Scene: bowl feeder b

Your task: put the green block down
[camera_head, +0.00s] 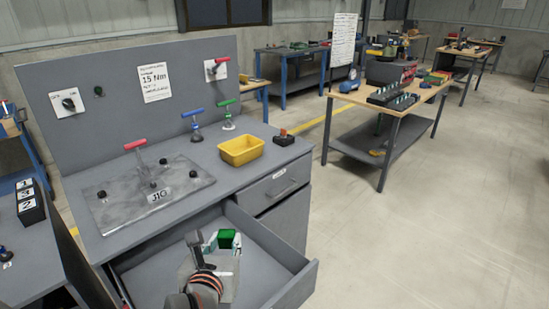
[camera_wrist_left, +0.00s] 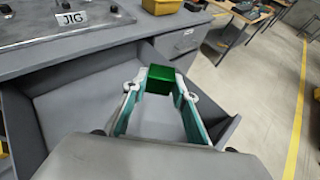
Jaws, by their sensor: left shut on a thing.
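The green block (camera_head: 226,239) is held between the fingertips of my left gripper (camera_head: 223,246), over the open drawer (camera_head: 264,250) of the grey workbench. In the left wrist view the green block (camera_wrist_left: 160,79) sits at the tips of the left gripper's two teal-and-white fingers (camera_wrist_left: 158,92), which are shut on it. The drawer floor (camera_wrist_left: 85,100) shows below and around the block. I cannot tell how high the block is above the floor. My right gripper is in neither view.
The visible drawer floor looks bare. The drawer's walls (camera_head: 296,287) rise around it.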

